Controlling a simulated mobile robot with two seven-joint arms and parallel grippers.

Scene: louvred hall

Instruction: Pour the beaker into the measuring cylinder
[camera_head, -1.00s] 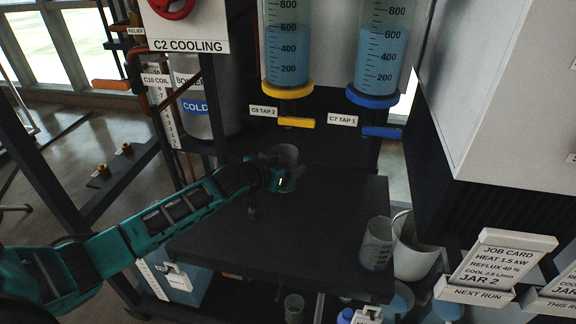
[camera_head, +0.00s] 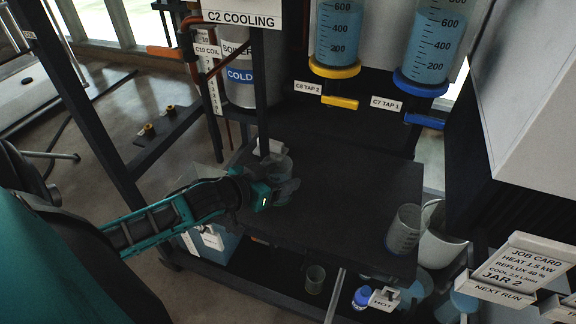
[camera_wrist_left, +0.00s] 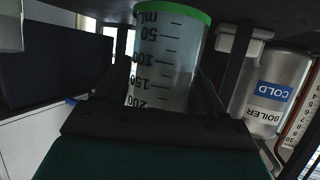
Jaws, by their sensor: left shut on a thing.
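My left gripper (camera_head: 280,190) is shut on a clear graduated vessel (camera_head: 276,167) over the left part of the dark table (camera_head: 340,200). In the left wrist view this vessel (camera_wrist_left: 168,55) has black mL marks and a green band at the picture's top; that view is upside down, so the band is at its base. It looks upright. I cannot tell whether it touches the table, or what it holds. Another clear graduated vessel (camera_head: 404,232) stands at the table's right end, apart from my gripper. My right gripper is out of view.
A white bucket (camera_head: 440,246) is right of the table. Graduated jars of blue liquid (camera_head: 338,35) (camera_head: 433,45) hang behind, with yellow and blue taps. A dark post (camera_head: 262,90) and the boiler (camera_head: 240,90) stand behind my gripper. The table's middle is clear.

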